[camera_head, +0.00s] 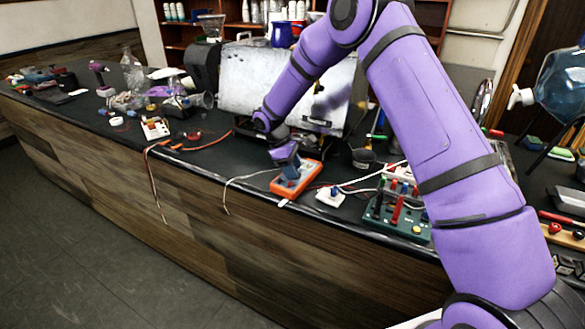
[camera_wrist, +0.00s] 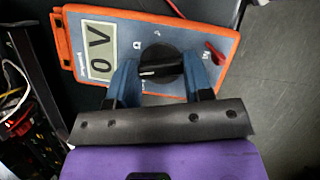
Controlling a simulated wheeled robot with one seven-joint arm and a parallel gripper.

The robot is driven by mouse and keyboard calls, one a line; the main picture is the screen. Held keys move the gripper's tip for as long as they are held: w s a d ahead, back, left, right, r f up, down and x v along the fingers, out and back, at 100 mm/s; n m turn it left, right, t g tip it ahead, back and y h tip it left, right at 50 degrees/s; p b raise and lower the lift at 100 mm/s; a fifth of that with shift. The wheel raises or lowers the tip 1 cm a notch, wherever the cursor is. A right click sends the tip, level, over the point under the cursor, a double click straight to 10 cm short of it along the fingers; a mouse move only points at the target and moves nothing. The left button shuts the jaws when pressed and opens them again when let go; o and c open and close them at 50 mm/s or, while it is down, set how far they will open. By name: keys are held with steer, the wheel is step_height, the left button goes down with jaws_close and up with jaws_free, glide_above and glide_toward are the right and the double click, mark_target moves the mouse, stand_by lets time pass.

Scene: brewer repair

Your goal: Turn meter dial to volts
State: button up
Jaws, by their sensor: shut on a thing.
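The orange multimeter (camera_head: 310,174) lies flat near the front edge of the dark counter. In the wrist view its blue-grey face shows a display (camera_wrist: 101,50), turned sideways, that reads "0 V". Its round black dial (camera_wrist: 160,60) has a light mark pointing to picture left. An ohm sign shows near the dial; the other small marks are too blurred to read. My gripper (camera_wrist: 161,74) points down at the meter, its two blue fingers shut on the dial from both sides. In the head view my gripper (camera_head: 288,172) hides the dial and much of the face.
A green board (camera_head: 400,220) with coloured posts and a small white block (camera_head: 331,197) with wires stand right of the meter. A large metal-sided brewer (camera_head: 262,85) stands behind. A pale wire (camera_head: 240,180) hangs over the counter's front edge.

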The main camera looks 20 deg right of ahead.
stand_by(0.4)
steer(key=o, duration=0.9)
steer(key=shift+r, duration=0.15)
steer(key=v, duration=1)
steer(key=shift+w+a+r, duration=0.1)
steer(key=shift+a+r, duration=0.1)
steer(key=shift+r, duration=0.05)
